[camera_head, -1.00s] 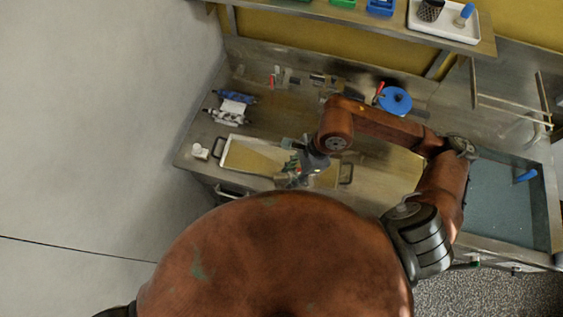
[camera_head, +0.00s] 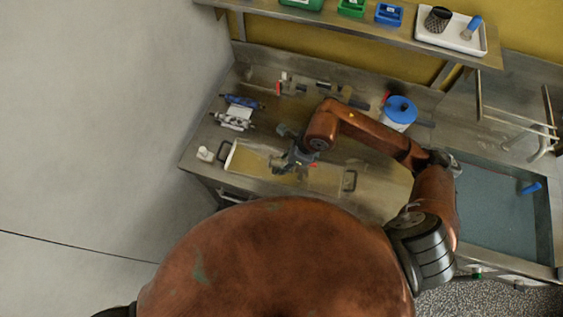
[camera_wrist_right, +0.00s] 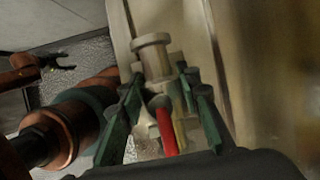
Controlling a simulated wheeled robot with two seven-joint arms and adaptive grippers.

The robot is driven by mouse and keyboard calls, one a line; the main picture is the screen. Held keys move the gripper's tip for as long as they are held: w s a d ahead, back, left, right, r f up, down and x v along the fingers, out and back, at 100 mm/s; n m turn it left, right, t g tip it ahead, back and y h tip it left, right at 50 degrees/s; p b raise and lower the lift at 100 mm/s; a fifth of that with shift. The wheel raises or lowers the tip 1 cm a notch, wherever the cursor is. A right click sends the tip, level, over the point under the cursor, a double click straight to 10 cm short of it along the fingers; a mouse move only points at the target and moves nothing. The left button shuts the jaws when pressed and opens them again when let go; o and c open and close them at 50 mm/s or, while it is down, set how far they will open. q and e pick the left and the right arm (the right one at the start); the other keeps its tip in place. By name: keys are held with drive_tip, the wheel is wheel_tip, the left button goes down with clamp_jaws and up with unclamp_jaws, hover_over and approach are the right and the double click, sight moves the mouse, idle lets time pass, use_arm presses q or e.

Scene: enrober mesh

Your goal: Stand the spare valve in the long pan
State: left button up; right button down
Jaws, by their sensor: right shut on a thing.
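The long pan (camera_head: 246,162) is a shallow tan tray with dark end handles, near the front edge of the bench. My right gripper (camera_head: 284,163) is over the pan, with its fingers pointing down toward it. In the right wrist view, its green fingers (camera_wrist_right: 163,112) are shut on the spare valve (camera_wrist_right: 152,58), a pale metal body with a round flange and a red handle. The valve's far end is near the pan; I cannot tell whether it touches. My left gripper (camera_wrist_right: 58,64) shows small at the left of the wrist view, fingers apart and empty.
Metal fittings (camera_head: 234,118) and a small white item (camera_head: 205,154) are left of the pan. A blue-lidded tub (camera_head: 399,112) stands behind my right arm. A sunken blue-grey basin (camera_head: 495,205) is at right. A shelf (camera_head: 360,30) with bins overhangs the back.

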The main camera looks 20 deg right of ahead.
sight(282, 160)
drive_tip(key=w+f, duration=0.3)
drive_tip(key=f, duration=0.1)
drive_tip(key=shift+w, duration=0.15)
wheel_tip(282, 160, down, 3)
drive_tip(key=shift+w+r+p, duration=0.1)
drive_tip(key=shift+p, duration=0.5)
drive_tip(key=shift+f, duration=0.2)
drive_tip(key=shift+f, duration=0.1)
drive_tip(key=c, duration=1.4)
unclamp_jaws()
drive_tip(key=shift+d, duration=0.1)
drive_tip(key=b+v, duration=0.1)
drive_tip(key=v, duration=1.1)
drive_tip(key=shift+b, duration=0.3)
